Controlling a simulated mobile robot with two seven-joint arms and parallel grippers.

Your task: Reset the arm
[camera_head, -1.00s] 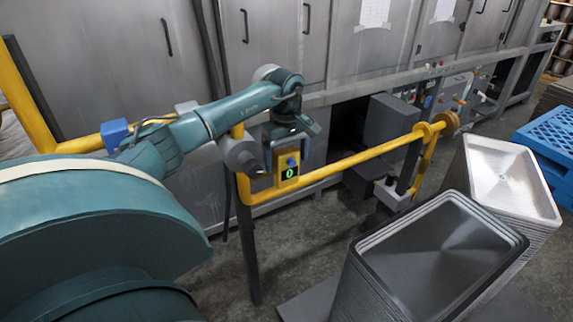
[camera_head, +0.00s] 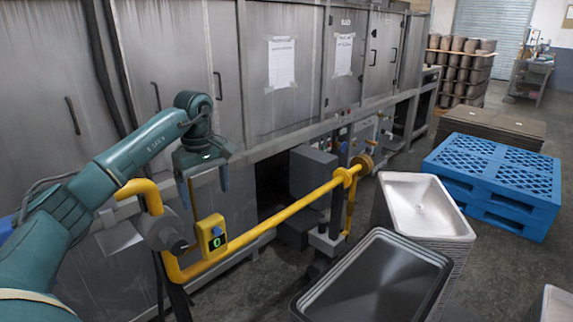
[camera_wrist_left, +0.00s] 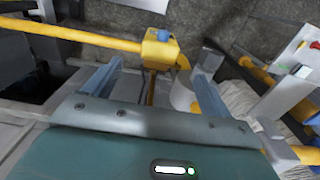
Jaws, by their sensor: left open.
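My left arm comes in from the left in the head view. Its gripper (camera_head: 206,192) is open and empty, pointing down above the yellow rail (camera_head: 290,218) and near the yellow box (camera_head: 211,236) with a green display. In the left wrist view, the two fingers of the gripper (camera_wrist_left: 157,80) stand wide apart with nothing between them. The yellow box (camera_wrist_left: 159,50) shows beyond the fingers there. My right gripper is in neither view.
Grey metal cabinets (camera_head: 285,75) line the back. A stack of dark trays (camera_head: 375,280) and a stack of light trays (camera_head: 425,205) stand right of the rail. A blue pallet stack (camera_head: 495,180) is farther right. Some floor shows between them.

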